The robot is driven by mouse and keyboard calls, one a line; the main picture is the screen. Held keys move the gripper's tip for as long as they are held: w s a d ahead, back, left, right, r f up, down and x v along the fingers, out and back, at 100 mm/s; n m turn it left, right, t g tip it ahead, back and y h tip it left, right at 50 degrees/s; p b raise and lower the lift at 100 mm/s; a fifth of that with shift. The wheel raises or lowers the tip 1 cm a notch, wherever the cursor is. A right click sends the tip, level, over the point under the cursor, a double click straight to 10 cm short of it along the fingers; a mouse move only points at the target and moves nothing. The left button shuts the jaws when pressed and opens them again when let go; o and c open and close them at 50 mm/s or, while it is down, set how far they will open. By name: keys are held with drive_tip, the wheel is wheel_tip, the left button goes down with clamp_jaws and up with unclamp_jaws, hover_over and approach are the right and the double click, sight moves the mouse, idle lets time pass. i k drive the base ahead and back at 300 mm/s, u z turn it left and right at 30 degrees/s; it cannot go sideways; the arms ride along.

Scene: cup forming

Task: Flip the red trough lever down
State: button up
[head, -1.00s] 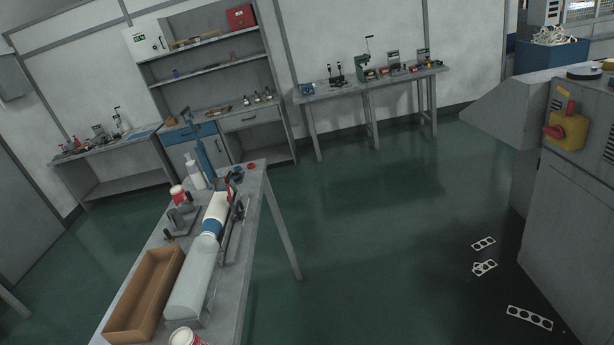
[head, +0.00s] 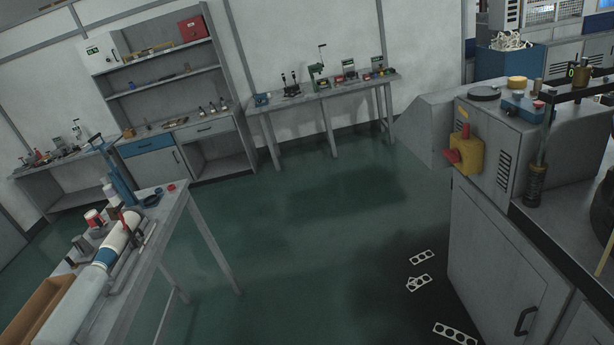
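A slim red part that looks like the red trough lever (head: 125,222) stands up beside a long trough on the left bench (head: 208,238). It is small here, and its exact position is hard to tell. A white and blue roll or sleeve (head: 112,240) lies along the trough, with a pale cylinder (head: 72,300) nearer the front. My gripper is not in view.
A grey machine (head: 505,250) with a yellow box and red switch (head: 465,155) stands at right. Flat perforated strips (head: 420,283) lie on the green floor (head: 300,260), which is otherwise clear between bench and machine. Workbenches and shelves line the back wall.

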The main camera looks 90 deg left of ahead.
sight(114, 214)
drive_tip(key=u, duration=0.05)
drive_tip(key=i, duration=0.65)
drive_tip(key=u, duration=3.8)
drive_tip(key=i, duration=1.65)
drive_tip(key=z, duration=0.05)
